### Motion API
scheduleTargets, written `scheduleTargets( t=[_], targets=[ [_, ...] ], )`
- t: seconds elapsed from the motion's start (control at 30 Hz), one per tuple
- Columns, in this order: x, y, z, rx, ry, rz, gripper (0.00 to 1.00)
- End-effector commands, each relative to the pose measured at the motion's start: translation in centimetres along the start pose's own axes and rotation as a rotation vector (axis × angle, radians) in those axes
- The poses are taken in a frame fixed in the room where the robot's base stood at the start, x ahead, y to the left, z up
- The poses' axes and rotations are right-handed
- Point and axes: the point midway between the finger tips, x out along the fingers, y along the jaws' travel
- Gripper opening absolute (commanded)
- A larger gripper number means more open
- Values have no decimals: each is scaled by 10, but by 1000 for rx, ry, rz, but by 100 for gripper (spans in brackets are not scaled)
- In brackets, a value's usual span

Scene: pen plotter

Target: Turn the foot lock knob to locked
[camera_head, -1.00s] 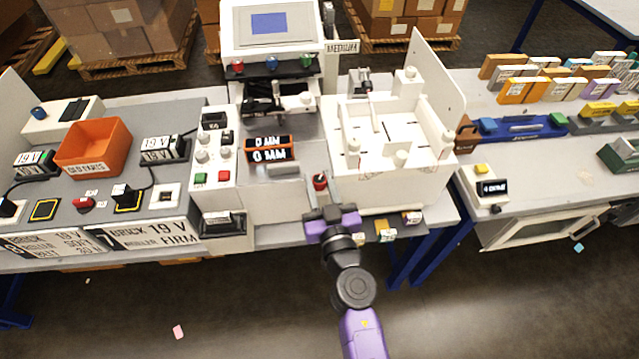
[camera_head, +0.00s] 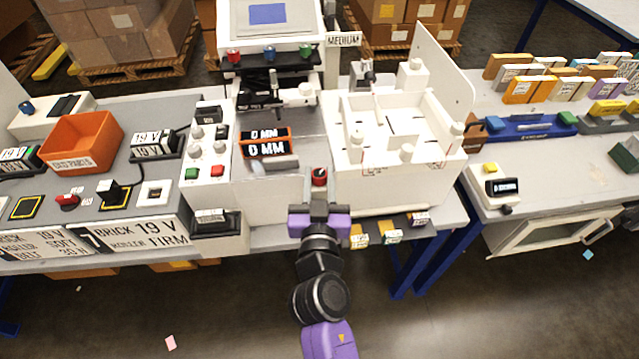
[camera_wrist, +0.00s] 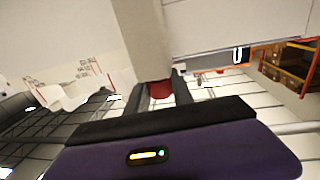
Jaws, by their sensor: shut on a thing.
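The foot lock knob (camera_head: 319,176) is small and red, low on the front of the white plotter machine, left of the white box fixture (camera_head: 400,180). My gripper (camera_head: 319,191) reaches it from the front, with its fingers at the knob. In the wrist view the red knob (camera_wrist: 159,91) sits between the two dark fingers of my gripper (camera_wrist: 159,84), which are closed on its sides. The fingers cover part of the knob. I cannot read any lock marking or the knob's angle.
A control panel with buttons (camera_head: 208,150) and two "0 MM" displays (camera_head: 266,147) stand left of the knob. An orange bin (camera_head: 82,142) is further left. Small labelled blocks (camera_head: 390,236) lie on a low shelf right of my wrist.

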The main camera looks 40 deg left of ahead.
Motion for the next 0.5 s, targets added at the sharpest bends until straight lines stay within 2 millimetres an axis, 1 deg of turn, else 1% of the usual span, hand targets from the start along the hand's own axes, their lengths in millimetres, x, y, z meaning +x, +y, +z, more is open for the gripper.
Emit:
scheduleTargets(
  t=[0.03, 0.5],
  targets=[
    [0, -2, 5, 0, 2, 10, 0],
    [1, -3, 7, 1, 7, 193, 0]
  ],
)
